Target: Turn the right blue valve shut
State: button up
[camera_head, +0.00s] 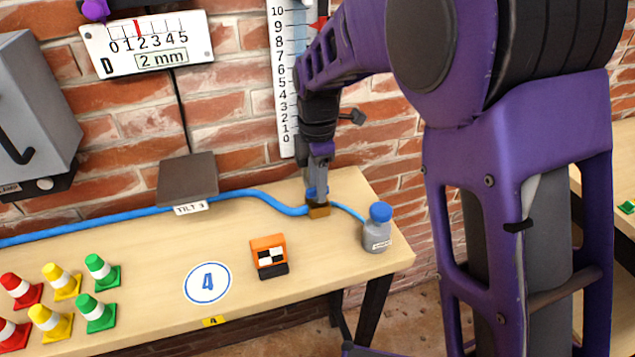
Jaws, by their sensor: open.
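The right blue valve (318,211) sits near the back right of the table, in line with the blue hose. Its brass-coloured body shows, with a little blue above it, mostly hidden by my gripper. My gripper (316,190) points down from above with its fingers at the blue part of the valve. It is open; whether the fingers touch the handle I cannot tell. The handle's angle is hidden.
A blue hose (245,195) runs along the table's back to a grey bottle with a blue cap (378,230). An orange marker block (269,256) stands in front. Small cones (100,271) fill the left. A dark tilt box (187,180) and a ruler (287,75) are behind.

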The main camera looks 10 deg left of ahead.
grip_shut()
jog(key=shift+r+m, duration=0.1)
jog(key=shift+m, duration=0.3)
jog(key=m+p, duration=0.2)
jog(key=m, duration=0.1)
jog(key=shift+m, duration=0.3)
jog(key=m+p, duration=0.1)
jog(key=m, duration=0.3)
jog(key=shift+m, duration=0.3)
jog(key=m+p, duration=0.1)
jog(key=m, duration=0.3)
jog(key=shift+m+p, duration=0.5)
jog(key=shift+m, duration=2)
